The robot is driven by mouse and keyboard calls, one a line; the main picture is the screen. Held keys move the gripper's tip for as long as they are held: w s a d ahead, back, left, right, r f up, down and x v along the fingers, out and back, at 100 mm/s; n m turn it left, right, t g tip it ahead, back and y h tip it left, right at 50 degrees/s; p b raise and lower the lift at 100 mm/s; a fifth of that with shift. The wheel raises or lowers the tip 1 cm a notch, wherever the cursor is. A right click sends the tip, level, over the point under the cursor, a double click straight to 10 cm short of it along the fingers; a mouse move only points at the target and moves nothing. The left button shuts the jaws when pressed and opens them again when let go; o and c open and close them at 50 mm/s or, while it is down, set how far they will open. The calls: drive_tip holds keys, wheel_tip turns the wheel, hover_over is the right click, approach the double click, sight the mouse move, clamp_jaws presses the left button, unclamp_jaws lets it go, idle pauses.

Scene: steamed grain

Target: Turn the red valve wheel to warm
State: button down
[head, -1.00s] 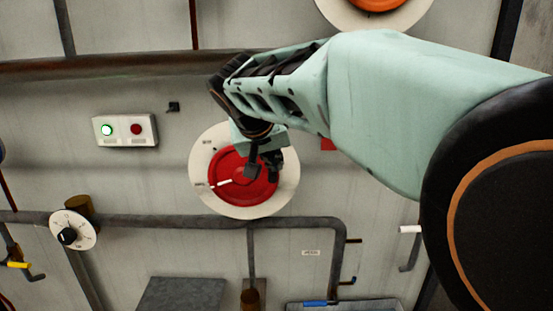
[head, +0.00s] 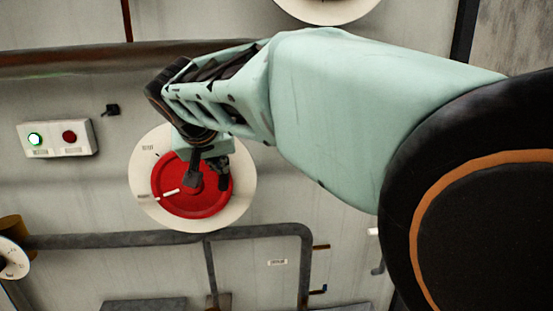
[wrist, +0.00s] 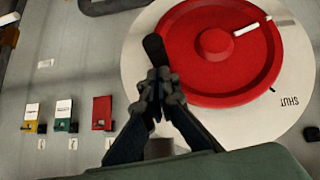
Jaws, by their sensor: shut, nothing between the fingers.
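The red valve wheel (head: 205,205) sits on a round white dial plate (head: 243,205) on the wall. Its white mark (head: 170,192) points left, at a label too small to read in the head view. In the wrist view the wheel (wrist: 250,70) has its white mark (wrist: 252,25) at upper right, apart from the word SHUT (wrist: 290,100) at lower right. My gripper (head: 208,182) is in front of the wheel. In the wrist view my gripper (wrist: 157,75) is shut and empty, its tips overlapping the wheel's left rim. I cannot tell whether they touch it.
A box with a lit green and a red button (head: 55,138) is on the wall at left. Grey pipes (head: 255,232) run below the dial. A small white knob dial (head: 12,260) is at lower left.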

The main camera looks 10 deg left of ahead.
drive_tip(key=shift+w+f, duration=0.25)
drive_tip(key=shift+f, duration=0.05)
drive_tip(key=shift+s, duration=0.1)
drive_tip(key=b, duration=0.1)
drive_tip(key=f+b, duration=0.1)
drive_tip(key=shift+d+f+b, duration=0.25)
drive_tip(key=shift+f+b, duration=0.05)
drive_tip(key=shift+b, duration=0.05)
drive_tip(key=shift+r+y, duration=0.1)
drive_tip(key=shift+y, duration=0.2)
drive_tip(key=shift+r, duration=0.1)
